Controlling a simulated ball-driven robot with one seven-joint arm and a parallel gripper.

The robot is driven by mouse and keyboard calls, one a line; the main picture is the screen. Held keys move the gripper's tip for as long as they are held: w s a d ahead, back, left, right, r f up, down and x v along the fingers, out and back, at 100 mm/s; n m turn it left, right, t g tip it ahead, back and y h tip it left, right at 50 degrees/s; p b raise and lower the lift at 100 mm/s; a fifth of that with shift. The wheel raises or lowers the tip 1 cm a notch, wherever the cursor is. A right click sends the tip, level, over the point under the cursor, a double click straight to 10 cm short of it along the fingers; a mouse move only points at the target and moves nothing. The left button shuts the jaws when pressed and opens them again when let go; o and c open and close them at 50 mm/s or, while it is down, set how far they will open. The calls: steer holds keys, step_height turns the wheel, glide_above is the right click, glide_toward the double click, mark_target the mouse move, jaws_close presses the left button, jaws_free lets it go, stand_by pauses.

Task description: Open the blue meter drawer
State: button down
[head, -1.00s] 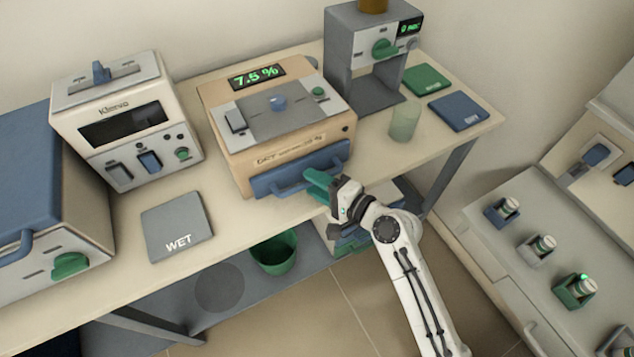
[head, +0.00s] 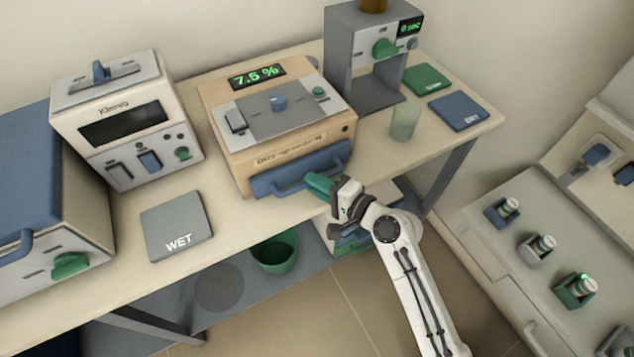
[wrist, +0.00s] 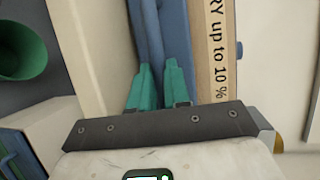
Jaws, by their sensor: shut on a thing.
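The moisture meter (head: 235,140) is a tan box with a green 7.5 % display on the bench. Its blue drawer (head: 268,181) is at the bottom of the front face, with a blue bar handle (head: 293,187). My gripper (head: 316,184) has green fingers at the right part of the handle. In the wrist view my gripper (wrist: 158,75) has one finger on each side of the blue handle bar (wrist: 152,35), shut on it. The fingers hide part of the handle. The drawer front seems to stand slightly out from the body; the inside is not visible.
A grey WET mat (head: 177,228) lies left of the meter. A cream Kleevo device (head: 120,115) stands behind it. A glass (head: 404,123) stands right of the meter. A green bin (head: 275,252) is below the bench. Floor in front is clear.

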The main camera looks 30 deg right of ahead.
steer(key=s+b, duration=0.2)
steer(key=s, duration=1.6)
steer(key=shift+s, duration=0.2)
steer(key=c, duration=1.1)
jaws_free()
steer(key=b+v, duration=0.2)
steer(key=v, duration=0.8)
steer(key=shift+s+d+b, duration=0.2)
steer(key=shift+s+b, duration=0.1)
steer(key=shift+b, duration=0.1)
